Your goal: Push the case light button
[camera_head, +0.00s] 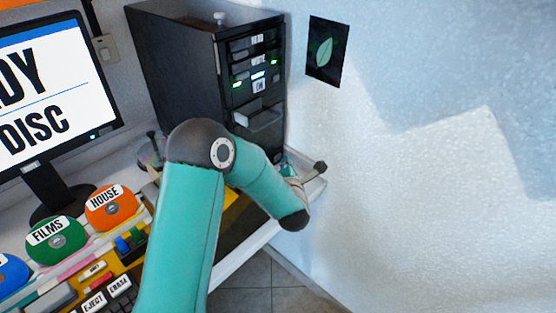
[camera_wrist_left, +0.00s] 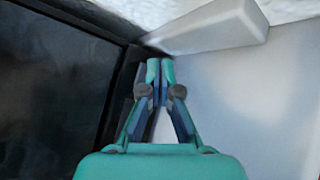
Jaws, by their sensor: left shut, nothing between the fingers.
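The black computer case (camera_head: 180,62) stands on the desk, upper middle in the head view. Its front has slots with white labels, lit green lights (camera_head: 238,85) and a drawer-like disc tray (camera_head: 258,118) sticking out. A small pale knob (camera_head: 219,18) sits on its top; I cannot tell whether this is the case light button. My left arm bends in front of the case's lower part, and its gripper is mostly hidden behind it. In the left wrist view my left gripper (camera_wrist_left: 160,70) is shut and empty, between a dark glossy panel (camera_wrist_left: 50,90) and a pale surface. My right gripper is not in view.
A monitor (camera_head: 50,85) stands left, with labelled discs, HOUSE (camera_head: 110,210) and FILMS (camera_head: 55,242), and a keyboard (camera_head: 100,295) before it. A rough pale wall (camera_head: 430,180) with a leaf poster (camera_head: 326,52) closes the right. Space above the case is clear.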

